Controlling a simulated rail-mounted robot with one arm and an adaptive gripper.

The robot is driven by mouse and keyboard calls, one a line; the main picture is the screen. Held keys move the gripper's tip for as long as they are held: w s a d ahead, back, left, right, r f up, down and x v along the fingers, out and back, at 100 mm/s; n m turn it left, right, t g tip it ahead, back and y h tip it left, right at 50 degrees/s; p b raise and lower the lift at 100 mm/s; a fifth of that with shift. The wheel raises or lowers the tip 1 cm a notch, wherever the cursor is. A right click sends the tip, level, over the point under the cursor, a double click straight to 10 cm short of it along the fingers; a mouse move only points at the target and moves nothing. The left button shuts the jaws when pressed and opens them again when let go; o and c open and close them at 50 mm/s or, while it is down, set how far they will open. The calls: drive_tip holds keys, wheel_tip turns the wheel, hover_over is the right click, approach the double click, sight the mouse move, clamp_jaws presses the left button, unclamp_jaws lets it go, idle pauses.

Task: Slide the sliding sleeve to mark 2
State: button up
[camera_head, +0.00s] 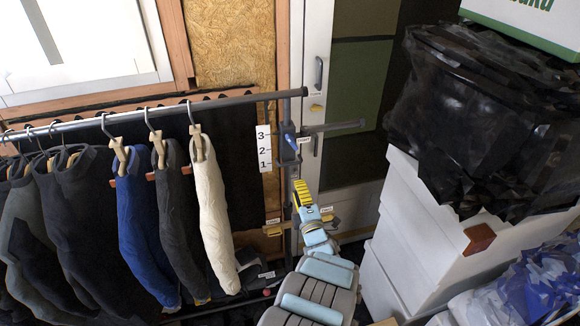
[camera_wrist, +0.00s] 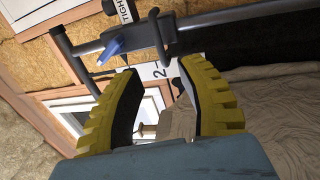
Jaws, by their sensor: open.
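The sliding sleeve (camera_head: 287,148) sits on the upright post of the clothes rack, with a blue lever (camera_head: 291,140) on it. A white scale (camera_head: 264,148) marked 3, 2, 1 from top to bottom stands just left of it. The sleeve appears beside the 2 to 3 stretch; its exact mark is unclear. My gripper (camera_head: 301,183) is below the sleeve, apart from it. In the wrist view my gripper (camera_wrist: 157,68) has its yellow fingers spread and empty.
Several garments (camera_head: 140,215) hang from the rack's rail (camera_head: 150,112) at left. A grey bar (camera_head: 335,127) sticks out right near the sleeve. White boxes (camera_head: 420,240) and black plastic bags (camera_head: 480,110) crowd the right side. A door (camera_head: 312,50) stands behind.

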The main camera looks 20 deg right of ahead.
sight(290, 164)
drive_tip(key=shift+b+x, duration=1.35)
drive_tip(key=shift+x, duration=3.8)
clamp_jaws()
